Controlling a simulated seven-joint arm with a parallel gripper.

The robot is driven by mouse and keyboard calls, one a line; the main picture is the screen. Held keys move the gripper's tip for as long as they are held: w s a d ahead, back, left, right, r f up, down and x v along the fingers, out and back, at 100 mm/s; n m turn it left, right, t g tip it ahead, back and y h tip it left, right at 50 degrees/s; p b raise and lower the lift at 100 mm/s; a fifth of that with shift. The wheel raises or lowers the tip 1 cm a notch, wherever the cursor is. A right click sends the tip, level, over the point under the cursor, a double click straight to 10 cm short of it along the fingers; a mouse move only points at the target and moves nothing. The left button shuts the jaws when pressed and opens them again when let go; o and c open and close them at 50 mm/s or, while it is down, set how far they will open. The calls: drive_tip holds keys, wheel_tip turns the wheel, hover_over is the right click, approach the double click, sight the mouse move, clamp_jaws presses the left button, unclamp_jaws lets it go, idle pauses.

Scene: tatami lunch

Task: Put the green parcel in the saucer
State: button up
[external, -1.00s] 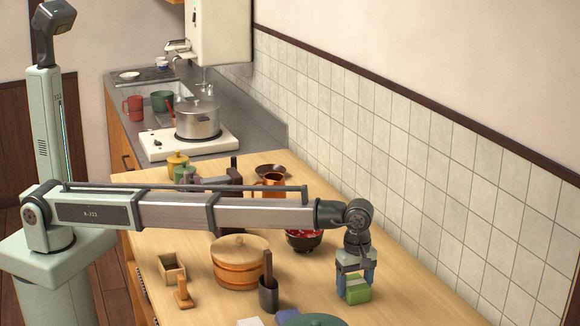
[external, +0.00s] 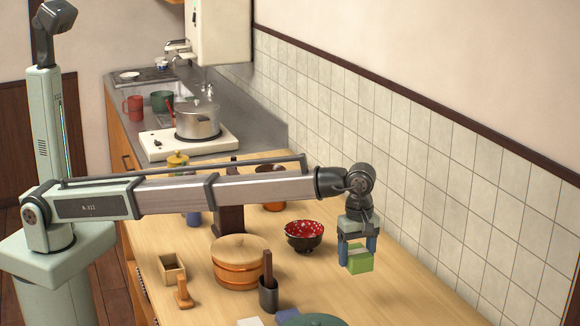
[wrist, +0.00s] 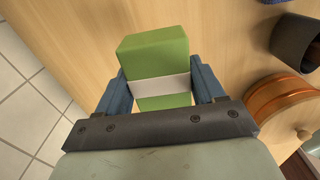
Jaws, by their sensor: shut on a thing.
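The green parcel (external: 360,265) is a green block with a pale band around it. My gripper (external: 357,250) is shut on it and holds it above the right part of the table. In the wrist view the parcel (wrist: 153,48) sits between the two blue fingers of my gripper (wrist: 158,90), which press on its banded sides. A small dark brown dish, possibly the saucer, lies at the back of the table, mostly hidden behind my arm. A blue-green round dish (external: 318,321) is cut off at the bottom edge; I cannot tell whether it is the saucer.
A red-lined bowl (external: 304,235) stands left of the parcel. A lidded wooden tub (external: 240,265), a dark cup (external: 268,298) with a stick in it and a small wooden box (external: 172,270) stand further left. A tiled wall (external: 450,190) bounds the right side.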

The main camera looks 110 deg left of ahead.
drive_tip(key=shift+r, duration=0.35)
drive_tip(key=shift+a, duration=0.25)
drive_tip(key=s+a+r+n, duration=0.15)
drive_tip(key=s+a, duration=0.45)
drive_tip(key=a, duration=0.8)
drive_tip(key=s+a+n, duration=0.2)
drive_tip(key=s+a, duration=0.4)
drive_tip(key=a, duration=0.7)
drive_tip(key=s+a+n, duration=0.2)
drive_tip(key=s+a, duration=0.5)
drive_tip(key=a, duration=0.7)
drive_tip(key=shift+s+a+r+n, duration=0.3)
drive_tip(key=shift+s+a+n, duration=0.4)
drive_tip(key=shift+s+a, duration=3.95)
drive_tip(key=shift+s+a+r+n, duration=0.25)
drive_tip(key=shift+s+a+n, duration=0.4)
drive_tip(key=shift+s+a, duration=4)
drive_tip(key=shift+s+a+r+n, duration=0.5)
drive_tip(key=shift+s+a, duration=1.3)
drive_tip(key=shift+s, duration=5.6)
drive_tip(key=shift+f, duration=4.95)
drive_tip(key=shift+f, duration=0.4)
